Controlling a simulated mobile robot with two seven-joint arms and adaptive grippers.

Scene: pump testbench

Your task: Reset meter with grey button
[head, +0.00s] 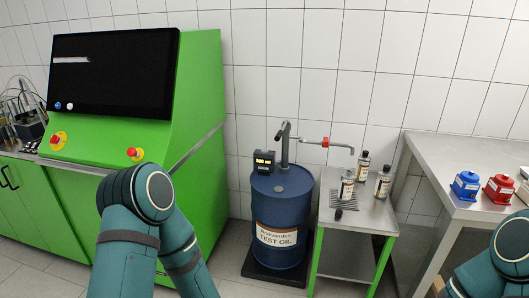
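The meter (264,162) is a small black box with lit yellowish characters on its front. It sits at the top left of a blue oil drum (281,205), beside the drum's hand pump (285,140). The characters are too small to read surely. A grey button cannot be made out on the meter at this size. My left arm comes up from the bottom left and bends down again in front of the green console; its gripper is out of the picture. Part of my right arm shows at the bottom right corner; its gripper is not visible either.
The green console (205,95) has a dark screen (115,85) and red buttons. A small green-legged table (370,215) holds several bottles under the pump's spout (340,147). A steel bench (450,160) at right carries a blue unit (465,186) and a red unit (499,189).

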